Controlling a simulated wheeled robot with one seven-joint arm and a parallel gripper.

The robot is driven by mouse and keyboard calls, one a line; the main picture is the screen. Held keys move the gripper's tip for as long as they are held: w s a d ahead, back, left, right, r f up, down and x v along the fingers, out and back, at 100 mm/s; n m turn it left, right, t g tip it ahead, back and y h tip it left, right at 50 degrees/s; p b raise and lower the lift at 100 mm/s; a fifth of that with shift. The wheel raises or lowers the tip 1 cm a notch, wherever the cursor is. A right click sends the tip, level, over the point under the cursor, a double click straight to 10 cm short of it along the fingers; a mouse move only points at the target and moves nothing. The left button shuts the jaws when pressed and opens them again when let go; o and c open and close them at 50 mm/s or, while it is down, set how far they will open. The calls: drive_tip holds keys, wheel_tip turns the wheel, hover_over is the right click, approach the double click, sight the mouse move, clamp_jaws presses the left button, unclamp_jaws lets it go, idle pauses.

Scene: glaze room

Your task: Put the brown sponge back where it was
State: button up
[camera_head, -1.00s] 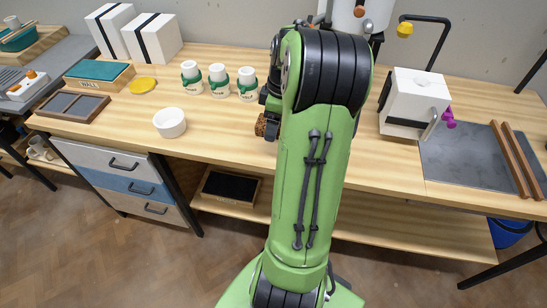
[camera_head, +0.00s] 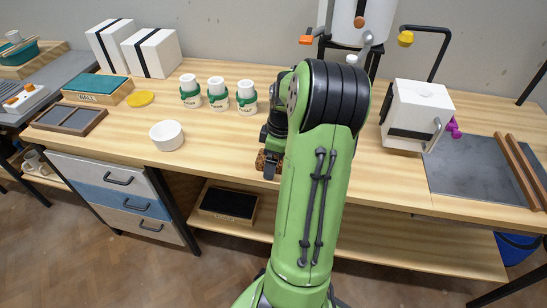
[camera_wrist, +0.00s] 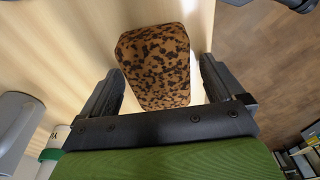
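The brown sponge, a block with dark speckles, shows in the wrist view (camera_wrist: 158,65) between the two fingers of my gripper (camera_wrist: 163,82). A gap shows between the sponge and the right finger; the left finger is very close to it, and I cannot tell whether they touch. My gripper looks open around it. In the head view the sponge (camera_head: 261,160) is partly hidden by my gripper (camera_head: 270,165) and arm, low over the wooden table. I cannot tell whether its underside rests on the table.
Three white jars with green bands (camera_head: 217,94) stand behind, left of my arm. A white bowl (camera_head: 167,135) is at the left, near the table's front edge. A white box-shaped machine (camera_head: 418,112) stands right of my arm. Bare wooden table (camera_head: 225,150) lies between bowl and gripper.

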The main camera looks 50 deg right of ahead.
wheel_tip(320, 180, up, 12)
drive_tip(key=s+p, duration=0.2)
drive_tip(key=p, duration=0.3)
drive_tip(key=w+a+r+m+h, duration=0.1)
drive_tip(key=a+r, duration=0.3)
drive_tip(key=a, duration=0.5)
drive_tip(key=w+a+r+m+h, duration=0.1)
drive_tip(key=w+a+r, duration=0.15)
drive_tip(key=a, duration=0.75)
drive_tip(key=s+a+m+t+y, duration=0.1)
drive_tip(key=s+a+t, duration=0.3)
drive_tip(key=s+a, duration=0.6)
drive_tip(key=shift+s+a+m, duration=0.15)
drive_tip(key=shift+a+m, duration=0.65)
drive_tip(key=shift+a, duration=0.05)
drive_tip(key=shift+r, duration=0.15)
